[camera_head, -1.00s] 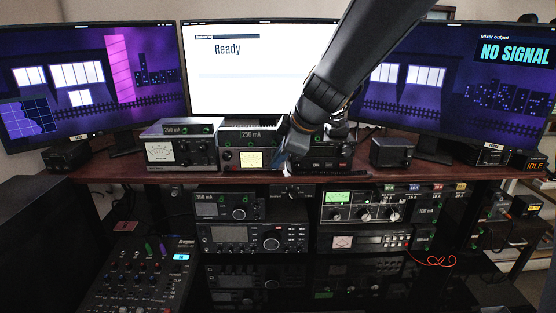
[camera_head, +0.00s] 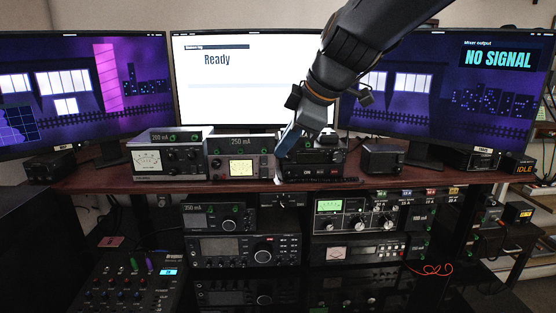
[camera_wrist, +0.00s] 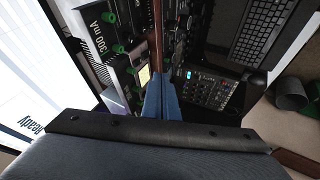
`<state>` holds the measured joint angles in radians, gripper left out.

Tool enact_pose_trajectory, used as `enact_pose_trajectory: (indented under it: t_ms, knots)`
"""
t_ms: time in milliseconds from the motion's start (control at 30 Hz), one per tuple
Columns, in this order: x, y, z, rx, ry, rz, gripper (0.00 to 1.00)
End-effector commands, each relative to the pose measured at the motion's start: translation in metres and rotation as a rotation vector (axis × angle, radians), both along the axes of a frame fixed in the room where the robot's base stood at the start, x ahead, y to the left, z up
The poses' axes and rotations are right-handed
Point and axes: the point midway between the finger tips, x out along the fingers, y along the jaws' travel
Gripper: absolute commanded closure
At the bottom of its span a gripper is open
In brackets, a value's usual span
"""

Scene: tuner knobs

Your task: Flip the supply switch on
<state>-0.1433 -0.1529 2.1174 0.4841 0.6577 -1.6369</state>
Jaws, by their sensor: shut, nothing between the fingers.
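My gripper (camera_head: 287,141) has blue fingers, pressed together and empty. In the head view it hangs in front of the middle monitor's lower right, above the row of units on the shelf. Its fingers also show in the wrist view (camera_wrist: 158,95), pointing past the shelf edge towards the desk. The supply switch cannot be made out for certain. A small dark panel (camera_head: 284,200) sits under the shelf edge, too small to read. The black unit (camera_head: 316,170) beneath my gripper is partly hidden by it.
On the wooden shelf (camera_head: 100,183) stand a 200 mA meter unit (camera_head: 171,158), a 250 mA unit (camera_head: 240,165) and a small dark box (camera_head: 382,158). Below are radios (camera_head: 244,250) and a knobbed unit (camera_head: 357,218). A mixer (camera_head: 133,283) lies lower left. Monitors stand behind.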

Motion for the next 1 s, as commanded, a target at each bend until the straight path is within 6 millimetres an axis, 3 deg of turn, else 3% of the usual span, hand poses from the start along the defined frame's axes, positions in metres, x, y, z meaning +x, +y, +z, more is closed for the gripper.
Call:
enact_pose_trajectory:
  t_ms: [433,567,667,767,1000]
  knots:
    - [-0.003,-0.004,0.005,0.000,0.001,-0.003,1.00]
    - [-0.005,-0.010,-0.008,0.006,0.035,-0.048,1.00]
    - [-0.012,-0.024,-0.037,0.023,0.110,-0.161,1.00]
    - [-0.025,-0.046,-0.082,0.046,0.222,-0.345,1.00]
    - [-0.085,-0.102,-0.189,0.097,0.466,-0.882,1.00]
